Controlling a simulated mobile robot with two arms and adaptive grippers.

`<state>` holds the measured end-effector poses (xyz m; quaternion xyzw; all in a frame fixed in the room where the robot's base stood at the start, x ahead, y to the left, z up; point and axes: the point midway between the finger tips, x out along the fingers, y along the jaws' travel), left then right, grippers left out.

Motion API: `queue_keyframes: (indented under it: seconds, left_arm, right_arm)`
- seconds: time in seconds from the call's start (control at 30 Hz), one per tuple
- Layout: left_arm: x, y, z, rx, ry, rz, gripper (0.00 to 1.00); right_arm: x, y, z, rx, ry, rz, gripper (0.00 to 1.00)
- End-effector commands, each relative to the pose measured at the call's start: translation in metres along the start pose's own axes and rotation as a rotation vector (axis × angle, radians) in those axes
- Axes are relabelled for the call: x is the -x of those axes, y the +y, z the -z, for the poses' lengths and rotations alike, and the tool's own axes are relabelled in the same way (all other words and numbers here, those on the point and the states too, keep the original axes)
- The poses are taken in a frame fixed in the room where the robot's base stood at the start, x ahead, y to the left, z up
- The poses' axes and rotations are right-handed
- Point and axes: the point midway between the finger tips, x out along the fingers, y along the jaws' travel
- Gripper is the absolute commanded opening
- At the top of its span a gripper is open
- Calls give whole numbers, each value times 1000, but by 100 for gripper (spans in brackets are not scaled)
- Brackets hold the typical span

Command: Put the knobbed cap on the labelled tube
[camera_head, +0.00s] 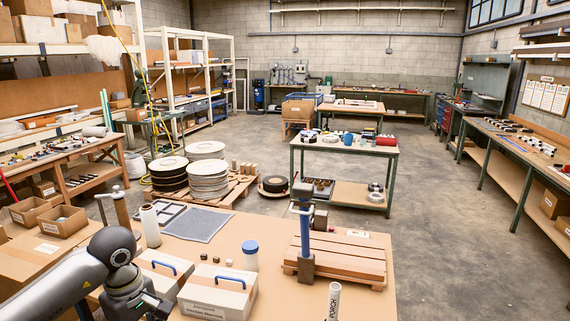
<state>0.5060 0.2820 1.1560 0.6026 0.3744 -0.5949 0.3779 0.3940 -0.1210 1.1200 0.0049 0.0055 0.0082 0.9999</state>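A white tube labelled "PORCH" (334,303) stands near the front edge of the table, cut off by the bottom of the view. Several small brown and dark pieces lie behind the right white box, one of them a small brown piece (229,262). They are too small to tell whether one is the knobbed cap. My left arm comes in from the lower left, with its dark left gripper (152,303) low beside the left white box, far left of the tube. Its fingers are too unclear to tell open from shut. My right gripper is not in view.
The right white box (218,303) and left white box have blue handles. A blue-lidded jar (250,254), a blue press (305,232) by a slatted wooden board (345,262), a white bottle (151,226) and a grey mat (198,224) share the table. Bare tabletop surrounds the tube.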

Motion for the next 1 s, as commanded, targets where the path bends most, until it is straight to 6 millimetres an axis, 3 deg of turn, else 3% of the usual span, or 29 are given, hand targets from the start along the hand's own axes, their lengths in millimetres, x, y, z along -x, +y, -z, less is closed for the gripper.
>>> queue_keyframes:
  seconds: [0.23,0.5,0.7,1.0]
  left_arm:
    - [-45,-16,-50,-375,4,-5,45]
    - [-92,-52,-113,-897,-4,0,45]
    - [-105,-70,-133,-1089,-12,4,45]
    - [-105,-73,-137,-1125,-14,5,45]
  right_arm:
    - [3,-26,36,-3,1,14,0]
    - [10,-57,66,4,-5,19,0]
    - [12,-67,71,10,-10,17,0]
    - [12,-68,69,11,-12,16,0]
